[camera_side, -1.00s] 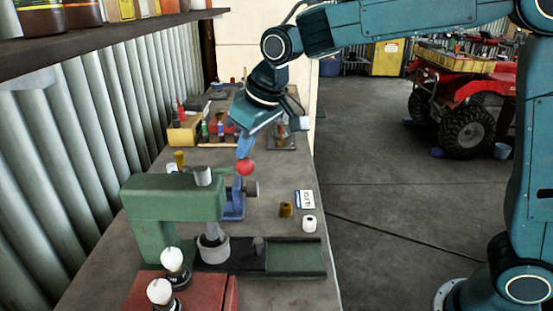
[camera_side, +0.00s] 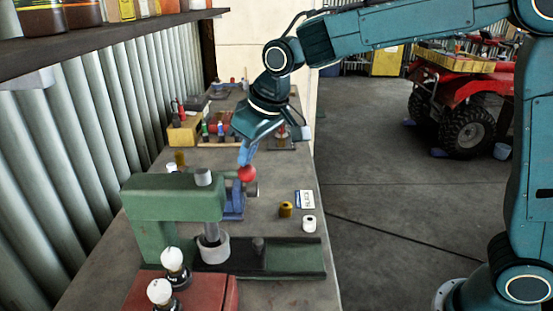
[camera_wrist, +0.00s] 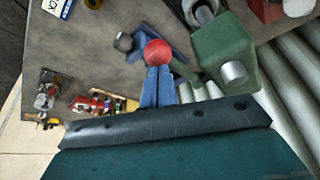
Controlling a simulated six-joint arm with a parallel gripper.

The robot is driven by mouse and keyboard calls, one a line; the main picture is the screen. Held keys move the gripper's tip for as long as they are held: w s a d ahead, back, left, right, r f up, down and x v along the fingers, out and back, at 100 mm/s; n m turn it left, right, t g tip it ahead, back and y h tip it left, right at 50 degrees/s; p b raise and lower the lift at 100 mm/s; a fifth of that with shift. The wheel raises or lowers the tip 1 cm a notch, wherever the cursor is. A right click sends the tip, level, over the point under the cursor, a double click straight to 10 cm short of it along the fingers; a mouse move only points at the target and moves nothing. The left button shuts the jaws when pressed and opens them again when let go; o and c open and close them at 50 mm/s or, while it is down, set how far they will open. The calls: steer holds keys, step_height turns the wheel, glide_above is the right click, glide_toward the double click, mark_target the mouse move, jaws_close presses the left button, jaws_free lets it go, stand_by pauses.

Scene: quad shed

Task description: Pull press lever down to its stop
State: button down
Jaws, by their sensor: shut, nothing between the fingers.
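The green press (camera_side: 172,198) stands on the bench, with its ram over a pale ring (camera_side: 215,250) on the base. Its lever ends in a red ball knob (camera_side: 247,174), at the right of the press head. My gripper (camera_side: 245,158) is shut, and its blue fingertips are at the top of the knob, seemingly touching it. In the wrist view the knob (camera_wrist: 157,52) lies just beyond the closed fingertips (camera_wrist: 157,72), and the press head (camera_wrist: 225,55) is to the right. The lever's rod is largely hidden in the side view.
A blue vise (camera_side: 234,207) stands behind the press. A brass bushing (camera_side: 286,209), a white roll (camera_side: 309,223) and a label card (camera_side: 305,199) lie to its right. A red box (camera_side: 185,293) with white-topped parts is in front. A shelf (camera_side: 100,42) hangs upper left.

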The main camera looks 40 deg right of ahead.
mark_target(248, 167)
steer(key=shift+f, duration=1.65)
stand_by(0.4)
steer(key=shift+r, duration=0.15)
